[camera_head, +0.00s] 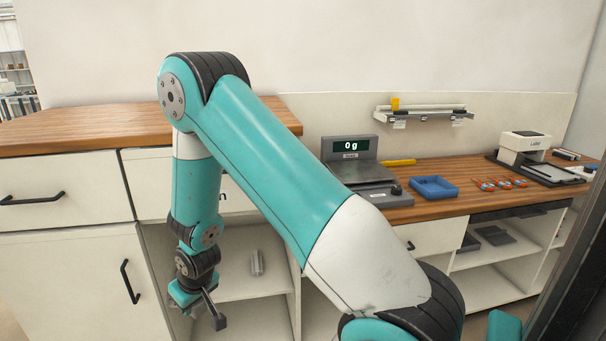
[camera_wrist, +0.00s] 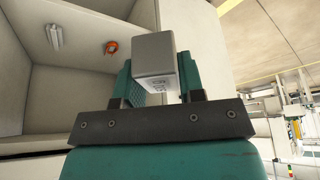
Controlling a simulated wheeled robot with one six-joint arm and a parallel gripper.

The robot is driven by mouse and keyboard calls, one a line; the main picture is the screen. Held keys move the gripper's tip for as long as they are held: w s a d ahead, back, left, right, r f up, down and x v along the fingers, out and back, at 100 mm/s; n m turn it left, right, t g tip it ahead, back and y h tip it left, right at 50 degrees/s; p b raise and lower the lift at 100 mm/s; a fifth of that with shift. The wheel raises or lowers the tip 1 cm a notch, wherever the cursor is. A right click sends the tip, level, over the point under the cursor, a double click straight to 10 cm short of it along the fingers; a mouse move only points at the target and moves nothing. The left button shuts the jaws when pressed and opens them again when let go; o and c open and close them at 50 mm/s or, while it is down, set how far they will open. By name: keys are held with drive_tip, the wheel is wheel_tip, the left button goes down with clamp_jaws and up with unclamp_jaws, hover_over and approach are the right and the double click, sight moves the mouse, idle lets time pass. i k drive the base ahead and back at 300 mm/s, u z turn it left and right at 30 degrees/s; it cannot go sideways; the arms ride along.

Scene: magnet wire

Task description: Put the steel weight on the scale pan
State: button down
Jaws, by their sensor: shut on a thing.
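My gripper (camera_wrist: 156,72) is shut on a grey, box-shaped steel weight (camera_wrist: 155,48) with small markings on one face, seen in the wrist view. In the head view my gripper (camera_head: 198,298) hangs low in front of the open cabinet, left of and below the scale. The weight is hard to make out there. The scale (camera_head: 350,151) stands on the wooden counter, its display reading 0 g. Its flat grey pan (camera_head: 352,174) is partly hidden behind my arm, and the part that shows looks empty.
A grey metal piece (camera_head: 257,262) stands on the open cabinet's shelf; an orange item (camera_wrist: 110,47) also shows in the wrist view. A blue tray (camera_head: 434,187), orange-and-grey items (camera_head: 498,183) and a white device (camera_head: 524,145) sit right of the scale. A wall shelf (camera_head: 424,113) hangs above.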

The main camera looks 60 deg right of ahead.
sight(360, 169)
drive_tip(key=u, duration=0.15)
drive_tip(key=k, duration=0.95)
drive_tip(key=z, duration=1.65)
drive_tip(key=i, duration=0.45)
drive_tip(key=u, duration=0.05)
